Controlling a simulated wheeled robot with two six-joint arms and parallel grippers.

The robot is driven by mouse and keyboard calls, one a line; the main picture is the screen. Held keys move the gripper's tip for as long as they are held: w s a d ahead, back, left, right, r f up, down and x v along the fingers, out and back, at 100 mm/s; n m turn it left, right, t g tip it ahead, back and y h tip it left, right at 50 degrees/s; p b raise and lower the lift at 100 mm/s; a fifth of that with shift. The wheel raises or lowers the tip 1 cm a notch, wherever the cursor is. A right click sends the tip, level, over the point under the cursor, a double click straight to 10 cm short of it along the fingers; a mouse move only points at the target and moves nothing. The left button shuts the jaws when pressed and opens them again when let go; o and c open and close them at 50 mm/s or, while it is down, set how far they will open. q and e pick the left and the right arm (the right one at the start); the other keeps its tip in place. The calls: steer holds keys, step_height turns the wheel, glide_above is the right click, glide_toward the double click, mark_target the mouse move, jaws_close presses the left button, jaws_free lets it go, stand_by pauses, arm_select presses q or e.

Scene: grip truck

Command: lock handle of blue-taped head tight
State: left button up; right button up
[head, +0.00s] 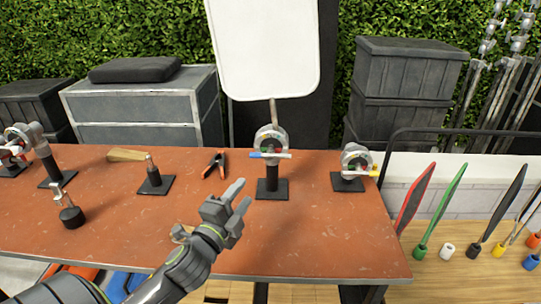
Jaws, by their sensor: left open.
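The blue-taped head (271,138) is a round silver clamp on a short black post with a square black base, standing toward the back of the red-brown table. Its handle (262,155) lies roughly level across the front, with blue at its left end and a pale right end. A thin rod rises from this head to a large white panel. My left gripper (241,197) is open and empty, in front of and to the left of the head, its fingers pointing up and right. It is apart from the handle. My right gripper is not in view.
A yellow-taped head (355,158) stands at the right edge of the table (310,235), another head (30,135) at the far left. Orange-tipped clamps (215,164), a wooden wedge (127,155) and small stands lie left. The white panel (265,45) rises behind. The table's front right is clear.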

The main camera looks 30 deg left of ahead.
mark_target(270, 153)
arm_select(q)
steer(key=w+a+p, duration=0.1)
steer(key=w, duration=0.4)
steer(key=w+r+p, duration=0.1)
steer(key=w, duration=0.4)
steer(key=w+a+p, duration=0.1)
steer(key=w, duration=0.4)
steer(key=shift+w+a+r, duration=0.2)
steer(key=shift+a, duration=0.15)
steer(key=shift+w+a, duration=0.1)
steer(key=shift+w, duration=0.35)
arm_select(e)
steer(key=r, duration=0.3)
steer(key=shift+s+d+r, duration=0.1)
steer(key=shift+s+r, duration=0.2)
arm_select(q)
steer(key=shift+c, duration=0.3)
